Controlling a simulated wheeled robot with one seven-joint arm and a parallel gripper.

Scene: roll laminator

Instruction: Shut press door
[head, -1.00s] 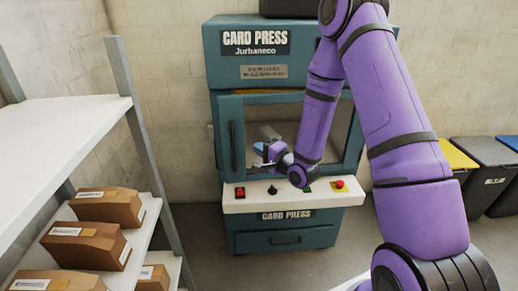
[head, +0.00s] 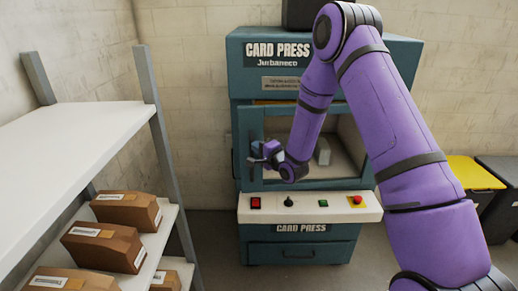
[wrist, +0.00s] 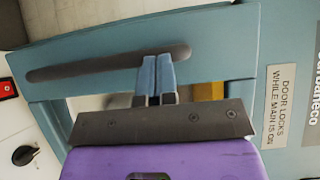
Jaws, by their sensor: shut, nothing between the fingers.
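The card press (head: 325,75) is a teal cabinet against the wall. Its teal framed door (head: 250,120) has a window and a dark vertical handle on the left side. The door's fit against the cabinet is hard to judge; a gap with a yellowish part shows along its top edge. In the wrist view the door frame (wrist: 225,50) and the dark handle (wrist: 110,62) lie just past my gripper. My gripper (head: 256,155) is shut and empty at the door's left side. In the wrist view the fingertips (wrist: 155,62) overlap the handle's end; contact cannot be told.
A white control panel (head: 320,207) below the door carries a red switch (head: 256,203), a black knob (head: 289,202), a green button and a red stop button (head: 357,199). A shelf (head: 70,150) with brown boxes stands at left. Bins (head: 470,175) stand at right.

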